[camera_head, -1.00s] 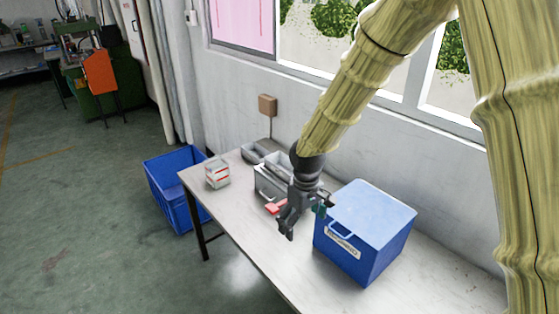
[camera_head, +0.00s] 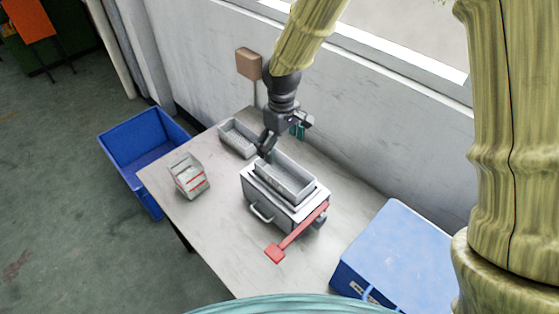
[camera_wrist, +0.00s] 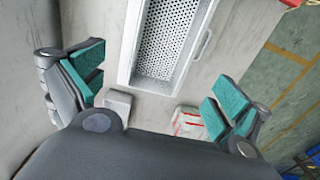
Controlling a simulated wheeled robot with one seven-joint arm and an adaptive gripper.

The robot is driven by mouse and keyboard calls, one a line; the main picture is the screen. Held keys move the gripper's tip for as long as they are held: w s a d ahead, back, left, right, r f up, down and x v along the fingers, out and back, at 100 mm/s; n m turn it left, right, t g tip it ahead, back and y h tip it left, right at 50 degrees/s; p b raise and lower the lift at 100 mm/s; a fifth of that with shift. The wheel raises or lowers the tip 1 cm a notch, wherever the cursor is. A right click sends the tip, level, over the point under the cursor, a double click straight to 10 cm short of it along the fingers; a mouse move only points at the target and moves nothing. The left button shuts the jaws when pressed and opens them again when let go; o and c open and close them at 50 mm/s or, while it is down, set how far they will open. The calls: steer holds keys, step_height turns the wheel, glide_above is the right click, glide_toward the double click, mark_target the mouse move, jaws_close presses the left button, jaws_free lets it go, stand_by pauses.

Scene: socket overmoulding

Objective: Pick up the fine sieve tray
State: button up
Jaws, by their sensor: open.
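A light grey rectangular tray (camera_head: 284,178) with a perforated floor sits on top of a grey metal box-shaped machine (camera_head: 262,196). Its small holes show in the wrist view (camera_wrist: 163,45) at the top centre. A second grey tray (camera_head: 238,138) lies on the table behind and to the left; I cannot make out its mesh, so I cannot tell which is the finer sieve. My gripper (camera_head: 265,150) is above the far left end of the machine's tray, between the two trays. In the wrist view its teal-padded fingers (camera_wrist: 157,85) are wide apart with nothing between them.
A red lever (camera_head: 297,236) sticks out from the machine's front right. A white box with red stripes (camera_head: 188,177) stands at the left table edge. A blue lidded box (camera_head: 400,255) is at the right, and a blue bin (camera_head: 145,150) stands on the floor. The wall is close behind.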

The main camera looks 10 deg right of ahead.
steer(key=p, duration=0.2)
glide_above(284, 181)
steer(key=f, duration=0.5)
steer(key=shift+w+a+f, duration=0.2)
steer(key=shift+a+f, duration=0.05)
steer(key=shift+f, duration=0.05)
steer(key=shift+d+f, duration=0.1)
steer(key=shift+f, duration=0.2)
steer(key=shift+s+d+f+p, duration=0.15)
steer(key=shift+s+f+p, duration=0.45)
steer(key=shift+f+p, duration=0.15)
steer(key=shift+w+f, duration=0.25)
steer(key=shift+f, duration=0.35)
steer(key=shift+w+f, duration=0.25)
steer(key=shift+f, duration=0.3)
steer(key=shift+s+r, duration=0.2)
steer(key=shift+s, duration=0.1)
steer(key=shift+w+f, duration=0.15)
steer(key=c, duration=1)
steer(key=shift+c, duration=0.3)
